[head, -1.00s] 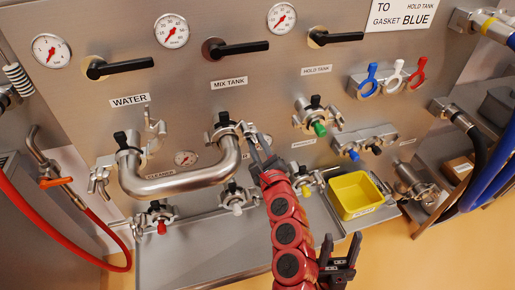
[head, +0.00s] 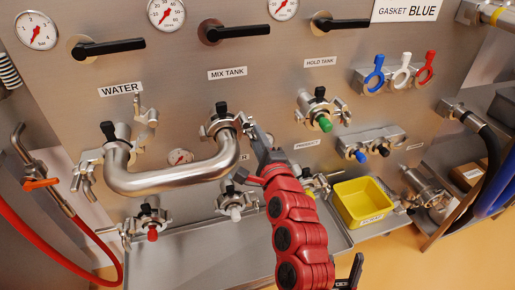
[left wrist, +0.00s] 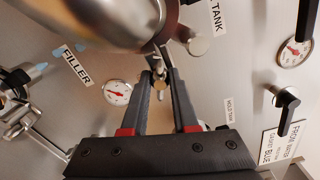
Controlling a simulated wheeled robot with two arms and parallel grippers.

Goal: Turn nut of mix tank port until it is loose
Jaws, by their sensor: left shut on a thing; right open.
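The mix tank port (head: 222,122) is under the MIX TANK label, with a curved steel pipe (head: 170,180) joining it to the water port on the left. Its clamp nut (head: 243,121) sits on the port's right side. My left gripper (head: 252,135) reaches up to this nut and is shut on it. The fingers partly hide the nut. My right gripper (head: 354,274) is open and empty at the bottom edge, mostly cut off.
The hold tank port (head: 320,108) with a green plug is to the right of my left gripper. A yellow bin (head: 362,202) stands lower right. Black valve handles (head: 235,32) stick out above. A steel tray (head: 210,255) lies below, with free room over it.

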